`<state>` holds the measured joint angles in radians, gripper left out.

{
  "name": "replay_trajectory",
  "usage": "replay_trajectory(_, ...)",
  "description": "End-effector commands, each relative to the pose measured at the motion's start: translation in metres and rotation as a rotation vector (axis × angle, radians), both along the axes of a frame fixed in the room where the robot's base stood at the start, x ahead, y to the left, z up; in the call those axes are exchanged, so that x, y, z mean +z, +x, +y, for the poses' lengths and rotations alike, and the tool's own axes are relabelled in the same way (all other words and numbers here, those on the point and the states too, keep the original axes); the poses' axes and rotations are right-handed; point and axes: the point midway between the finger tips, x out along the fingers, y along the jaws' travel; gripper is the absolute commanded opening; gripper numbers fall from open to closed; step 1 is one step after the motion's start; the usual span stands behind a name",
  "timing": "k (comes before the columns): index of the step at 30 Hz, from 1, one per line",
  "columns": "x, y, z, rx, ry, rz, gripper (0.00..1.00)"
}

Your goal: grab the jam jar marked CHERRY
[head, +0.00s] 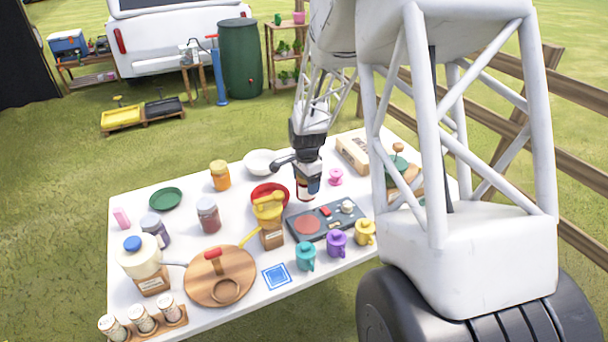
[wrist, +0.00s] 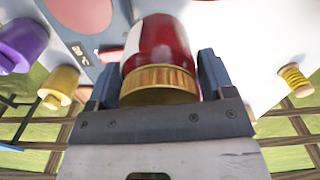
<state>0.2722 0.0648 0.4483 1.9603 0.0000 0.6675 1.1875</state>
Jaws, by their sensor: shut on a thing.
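My gripper (head: 308,172) is shut on a jam jar (head: 308,188) beside the red-and-grey panel. In the wrist view the fingers of my gripper (wrist: 160,75) stand on both sides of this jar (wrist: 152,45), which has a gold ribbed lid, dark red contents and a white label. No lettering on its label is readable, and I cannot tell whether its base touches the table. Other jars stand to the left: an orange one (head: 220,177), a dull red one (head: 208,216) and a purple-blue one (head: 155,230). Their labels are not readable either.
The white table (head: 190,260) also holds a red bowl (head: 259,191) with a yellow funnel-like item, a white bowl (head: 260,161), the panel (head: 322,222), several colored small pots (head: 336,243) and a round wooden board (head: 220,278). A wooden box (head: 353,154) lies right of my gripper.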

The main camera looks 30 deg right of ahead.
Motion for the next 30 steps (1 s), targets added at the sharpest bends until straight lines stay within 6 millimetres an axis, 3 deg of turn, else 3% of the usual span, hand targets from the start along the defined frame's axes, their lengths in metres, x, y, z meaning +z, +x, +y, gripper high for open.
replay_trajectory(10,0.002,-0.023,0.006,0.0,0.0,0.0,0.35)
replay_trajectory(30,0.002,-0.025,0.007,0.0,0.0,0.0,0.35)
